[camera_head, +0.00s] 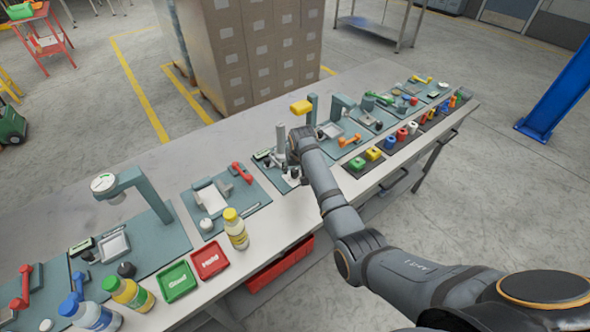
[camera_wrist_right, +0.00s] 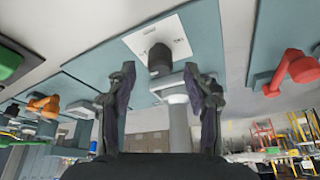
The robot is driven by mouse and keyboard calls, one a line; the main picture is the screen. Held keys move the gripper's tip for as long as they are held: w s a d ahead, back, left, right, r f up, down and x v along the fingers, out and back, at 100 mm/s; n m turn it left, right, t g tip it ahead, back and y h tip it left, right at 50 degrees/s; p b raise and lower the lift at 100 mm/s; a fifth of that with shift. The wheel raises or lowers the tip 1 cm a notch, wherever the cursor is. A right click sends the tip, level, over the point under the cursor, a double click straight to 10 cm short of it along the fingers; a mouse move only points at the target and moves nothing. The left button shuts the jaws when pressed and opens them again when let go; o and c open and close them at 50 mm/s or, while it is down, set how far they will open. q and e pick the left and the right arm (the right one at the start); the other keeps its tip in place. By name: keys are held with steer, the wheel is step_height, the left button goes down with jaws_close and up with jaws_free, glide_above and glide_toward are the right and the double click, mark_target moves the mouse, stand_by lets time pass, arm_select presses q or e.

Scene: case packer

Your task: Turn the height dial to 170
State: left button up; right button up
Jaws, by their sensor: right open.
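A dark round knob (camera_wrist_right: 160,58) stands on a white plate with small markings (camera_wrist_right: 138,40) in the right wrist view; I take it to be the height dial. The markings are too small to read, so its setting cannot be told. My right gripper (camera_wrist_right: 162,88) is open, with one finger on each side of the knob's line and a gap to it. In the head view the right gripper (camera_head: 291,170) is over the station with the grey post (camera_head: 281,140), and it partly hides the white plate. My left gripper is not in view.
The grey post (camera_wrist_right: 180,122) stands close by, between the fingers in the wrist view. A red handle (camera_head: 241,173) lies on the station's mat to the left. Bottles, including a yellow-capped one (camera_head: 236,230), and green and red trays (camera_head: 209,260) stand near the front edge.

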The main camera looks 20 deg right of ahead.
steer(key=shift+x, duration=1.3)
jaws_close()
